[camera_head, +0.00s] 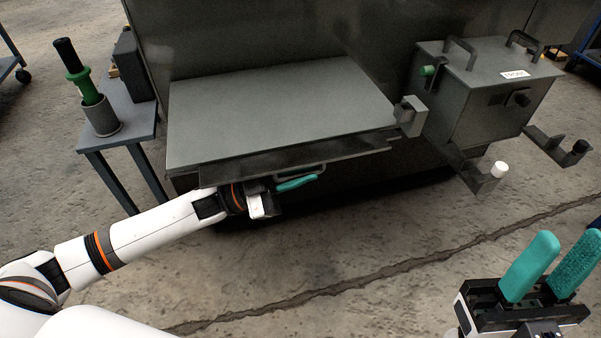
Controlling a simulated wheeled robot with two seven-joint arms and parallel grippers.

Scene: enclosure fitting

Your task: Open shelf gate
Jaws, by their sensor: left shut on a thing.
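The shelf (275,110) is a flat grey plate on the front of the dark enclosure. A dark gate strip (240,170) runs along its front edge, with a thin bar handle (316,167) on its outer side. My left gripper (300,182) is at the handle below the shelf's front edge. Its teal fingers are shut on the handle; the exact contact is partly hidden. My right gripper (550,266) is at the lower right, fingers pointing up and apart, empty, well away from the shelf.
A grey box (475,110) with top handles sits right of the shelf on brackets. A small bracket (411,116) stands at the shelf's right corner. A side table (143,124) at left holds a green-and-black tool (83,87) in a cup. The floor in front is clear.

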